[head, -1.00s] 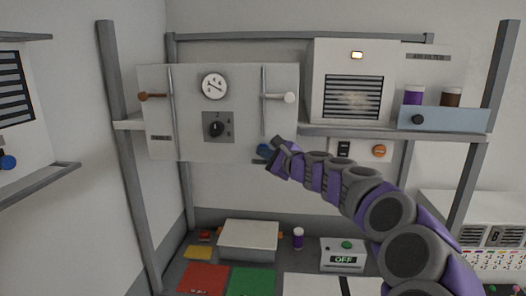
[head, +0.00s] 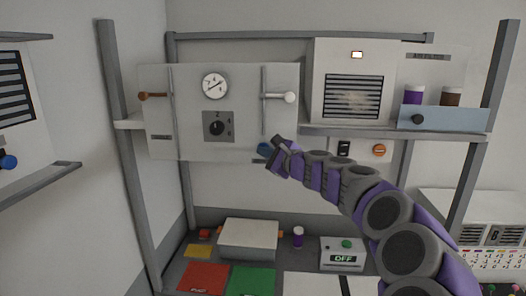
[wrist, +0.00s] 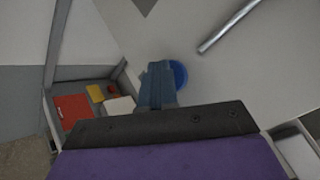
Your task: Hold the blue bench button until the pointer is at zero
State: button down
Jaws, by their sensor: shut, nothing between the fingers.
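The blue button (head: 263,149) sits at the lower right of a pale wall panel (head: 190,145). In the wrist view the round blue button (wrist: 181,75) shows partly behind the fingers. My gripper (head: 276,150) is shut and empty, with its tip at the button; it also shows in the wrist view (wrist: 163,70). I cannot tell whether the tip presses or only overlaps the button. The round white dial (head: 215,85) is at the panel's top middle. Its dark pointer slants from lower left to upper right; the scale marks are too small to read.
A shelf (head: 350,131) holds a vented box (head: 352,60). Below are coloured mats and a box marked OFF (head: 343,258).

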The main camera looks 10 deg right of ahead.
jog(key=shift+s+a, duration=0.15)
jog(key=shift+s, duration=0.6)
jog(key=shift+b, duration=0.3)
jog(key=shift+s+a+b, duration=0.2)
jog(key=shift+s+a, duration=0.05)
jog(key=shift+s, duration=0.55)
jog(key=shift+s+a+b, duration=0.15)
jog(key=shift+s+a, duration=0.15)
jog(key=shift+s, duration=0.5)
jog(key=shift+s+a+b, duration=0.2)
jog(key=shift+s+a, duration=0.05)
jog(key=shift+s, duration=0.55)
